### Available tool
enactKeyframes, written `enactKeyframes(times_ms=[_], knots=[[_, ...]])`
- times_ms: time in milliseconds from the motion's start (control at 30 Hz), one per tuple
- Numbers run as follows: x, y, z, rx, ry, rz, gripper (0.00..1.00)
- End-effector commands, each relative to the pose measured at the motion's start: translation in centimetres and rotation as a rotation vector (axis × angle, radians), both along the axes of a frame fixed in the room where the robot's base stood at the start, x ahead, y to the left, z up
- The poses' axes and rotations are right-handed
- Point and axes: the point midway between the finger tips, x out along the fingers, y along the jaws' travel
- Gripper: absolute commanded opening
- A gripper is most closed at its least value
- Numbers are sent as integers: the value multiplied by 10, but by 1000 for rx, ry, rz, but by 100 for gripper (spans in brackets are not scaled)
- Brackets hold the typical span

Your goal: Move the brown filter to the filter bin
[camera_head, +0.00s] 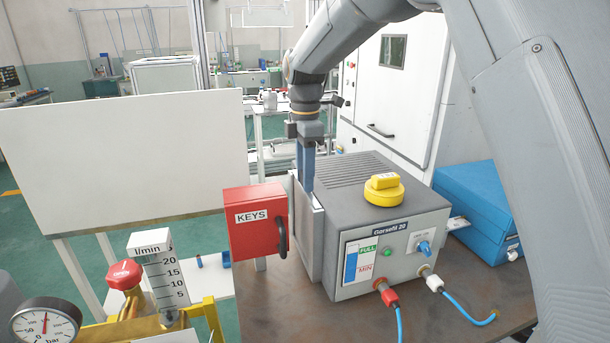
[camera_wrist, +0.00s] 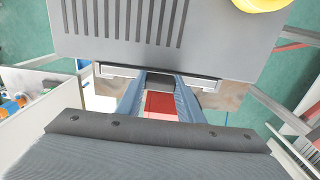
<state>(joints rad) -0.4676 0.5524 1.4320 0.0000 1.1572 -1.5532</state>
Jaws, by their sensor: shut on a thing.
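My gripper (camera_head: 305,180) points down at the left side of the grey compressor box (camera_head: 352,185). In the wrist view its blue fingers (camera_wrist: 160,84) are closed on a small dark grey piece (camera_wrist: 160,79). This piece sits at the upright light grey side holder (camera_head: 308,232), whose pale rim also shows in the wrist view (camera_wrist: 205,83). I cannot tell if the piece is part of the brown filter; no brown filter face shows clearly. The filter bin cannot be made out in either view.
A red KEYS box (camera_head: 256,222) stands close left of the holder. A yellow cap (camera_head: 384,189) is on the compressor's top. A blue case (camera_head: 478,205) lies to the right. A gauge (camera_head: 45,322) and flow meter (camera_head: 160,275) stand at front left.

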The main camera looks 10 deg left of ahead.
Motion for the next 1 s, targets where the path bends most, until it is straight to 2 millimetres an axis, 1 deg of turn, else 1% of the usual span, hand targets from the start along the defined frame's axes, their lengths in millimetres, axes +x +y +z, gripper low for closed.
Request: enactKeyframes(times_ms=[433, 1000], knots=[[0, 0, 10, 0, 0, 0, 0], [0, 0, 52, 0, 0, 0, 0]])
